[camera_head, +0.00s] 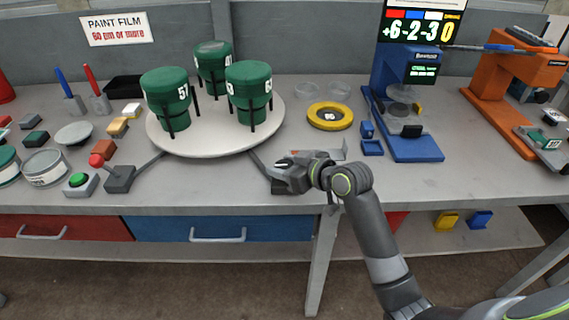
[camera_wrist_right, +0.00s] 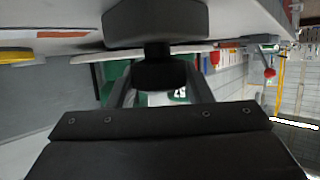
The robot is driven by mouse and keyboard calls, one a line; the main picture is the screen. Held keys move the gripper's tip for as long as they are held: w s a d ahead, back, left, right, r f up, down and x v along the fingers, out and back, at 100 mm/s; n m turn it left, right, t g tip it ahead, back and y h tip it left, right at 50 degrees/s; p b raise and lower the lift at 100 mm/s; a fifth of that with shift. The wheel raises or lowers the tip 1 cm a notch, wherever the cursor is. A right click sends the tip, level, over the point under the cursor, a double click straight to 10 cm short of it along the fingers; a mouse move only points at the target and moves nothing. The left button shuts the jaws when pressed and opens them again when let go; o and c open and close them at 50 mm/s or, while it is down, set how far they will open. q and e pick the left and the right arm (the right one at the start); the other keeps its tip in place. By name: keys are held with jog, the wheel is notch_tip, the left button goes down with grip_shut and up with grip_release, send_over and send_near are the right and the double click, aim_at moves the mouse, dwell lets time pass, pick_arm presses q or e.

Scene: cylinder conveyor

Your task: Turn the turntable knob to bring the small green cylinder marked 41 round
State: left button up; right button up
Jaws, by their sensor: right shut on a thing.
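The round pale turntable (camera_head: 205,145) stands on the bench and carries three green cylinders. The front left one (camera_head: 168,100) is marked 57 and the front right one (camera_head: 250,95) seems marked 63. The smaller back cylinder (camera_head: 211,62) is partly hidden behind them; its number is too small to read surely. My right gripper (camera_head: 283,172) is at the front right of the turntable, by a dark base (camera_head: 292,187). In the right wrist view its fingers close on a dark knob (camera_wrist_right: 160,75) under a grey block (camera_wrist_right: 155,22). My left gripper is out of view.
A dark box (camera_head: 120,178), a green button (camera_head: 78,180) and a red-topped lever (camera_head: 97,160) stand left of the turntable. A yellow ring (camera_head: 330,115), a blue gauge stand (camera_head: 410,150) and an orange stand (camera_head: 505,80) are to the right. The front bench strip is mostly clear.

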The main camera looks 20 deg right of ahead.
jog(key=o, duration=1)
jog(key=v, duration=1.7)
jog(key=shift+s+d+r+p, duration=0.1)
jog(key=shift+p, duration=0.25)
